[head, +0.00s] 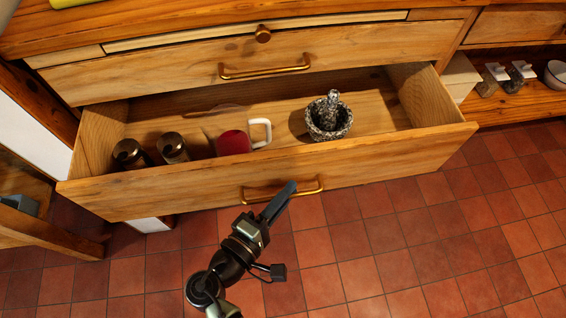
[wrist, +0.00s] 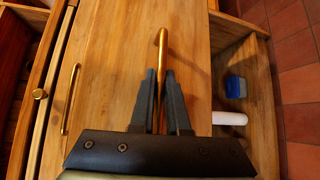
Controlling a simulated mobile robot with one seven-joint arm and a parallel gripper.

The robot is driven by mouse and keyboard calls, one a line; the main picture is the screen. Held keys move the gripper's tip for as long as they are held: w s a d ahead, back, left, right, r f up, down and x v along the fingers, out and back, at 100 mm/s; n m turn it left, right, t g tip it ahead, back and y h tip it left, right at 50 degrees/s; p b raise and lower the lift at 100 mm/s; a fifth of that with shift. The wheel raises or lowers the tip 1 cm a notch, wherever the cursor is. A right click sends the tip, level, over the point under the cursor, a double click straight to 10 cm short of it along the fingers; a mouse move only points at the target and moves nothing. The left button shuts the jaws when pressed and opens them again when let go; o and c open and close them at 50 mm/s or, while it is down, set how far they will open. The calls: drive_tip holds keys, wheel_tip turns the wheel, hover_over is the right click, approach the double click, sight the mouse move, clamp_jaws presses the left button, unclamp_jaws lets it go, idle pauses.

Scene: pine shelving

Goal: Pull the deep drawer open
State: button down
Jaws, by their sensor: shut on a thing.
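The deep drawer (head: 330,166) is pulled out in the head view, with its inside open to view. Its brass bar handle (head: 309,187) is on the front face; the handle also shows in the wrist view (wrist: 162,50). My gripper (head: 283,197) is at the front of the drawer with its fingers closed around the handle. In the wrist view my gripper (wrist: 161,85) has its fingers on either side of the brass bar. The part of the handle between the fingers is partly hidden.
In the drawer are a red mug (head: 234,142), two dark-topped jars (head: 172,148) and a speckled mortar with pestle (head: 329,120). A shallower drawer (head: 190,72) above is shut. Open tiled floor (head: 400,250) lies in front. A low shelf (head: 520,103) is at right.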

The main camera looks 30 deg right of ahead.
drive_tip(key=s+a+p, duration=0.3)
drive_tip(key=s, duration=0.7)
drive_tip(key=shift+s, duration=0.1)
drive_tip(key=c, duration=0.9)
unclamp_jaws()
drive_tip(key=p+v, duration=0.1)
drive_tip(key=v, duration=1.2)
drive_tip(key=shift+d, duration=0.1)
